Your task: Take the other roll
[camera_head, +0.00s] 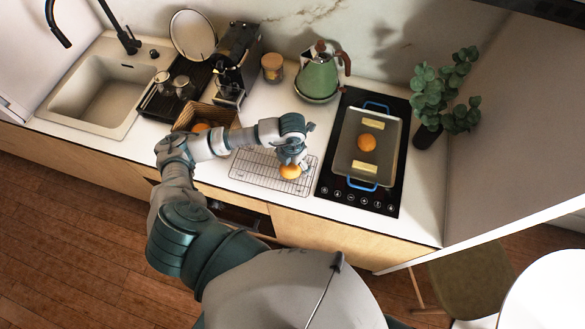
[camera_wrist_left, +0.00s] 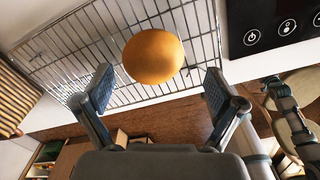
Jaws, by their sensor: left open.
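An orange-brown roll (camera_head: 290,172) lies on a wire cooling rack (camera_head: 250,172) on the counter. The roll also shows in the left wrist view (camera_wrist_left: 153,56), on the rack (camera_wrist_left: 60,55). My left gripper (camera_head: 297,160) is just above this roll in the head view. In the wrist view its two fingers (camera_wrist_left: 155,95) are open and apart, with the roll ahead between them and nothing held. Another roll (camera_head: 366,142) lies on a baking tray (camera_head: 350,160) with blue handles, between two pale yellow pieces (camera_head: 366,168).
The tray sits on a black cooktop (camera_head: 387,199). A green kettle (camera_head: 318,75) stands behind, and a potted plant (camera_head: 445,100) stands right of the cooktop. A sink (camera_head: 100,95) is at far left.

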